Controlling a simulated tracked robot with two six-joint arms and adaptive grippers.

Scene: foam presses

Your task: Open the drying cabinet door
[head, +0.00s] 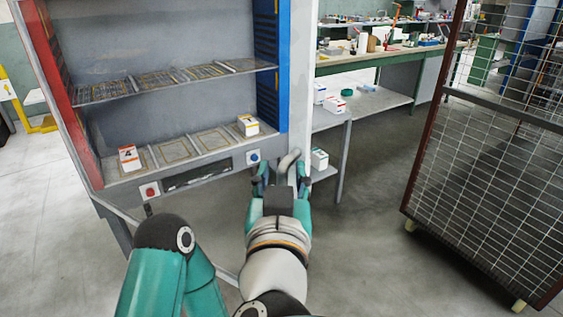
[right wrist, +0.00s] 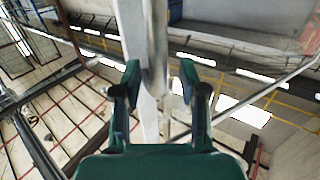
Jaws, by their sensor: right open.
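The drying cabinet (head: 160,45) stands open-fronted at the left of the head view, with a red left post, a blue right post and shelves. A pale, narrow upright panel (head: 302,60), seen nearly edge-on along its right side, looks like the door. A grey bar handle (head: 289,160) shows at its lower end. My right gripper (head: 282,178) is open at the handle. In the right wrist view the grey bar (right wrist: 156,45) runs up between the open fingertips (right wrist: 158,80); contact cannot be told. My left gripper is out of view.
White-and-orange boxes (head: 130,158) (head: 248,125) sit on the lower shelf. Red (head: 150,190) and blue (head: 253,157) buttons are below it. A green workbench (head: 390,55) stands behind. A wheeled mesh cage (head: 490,150) stands at right, with clear floor (head: 370,220) before it.

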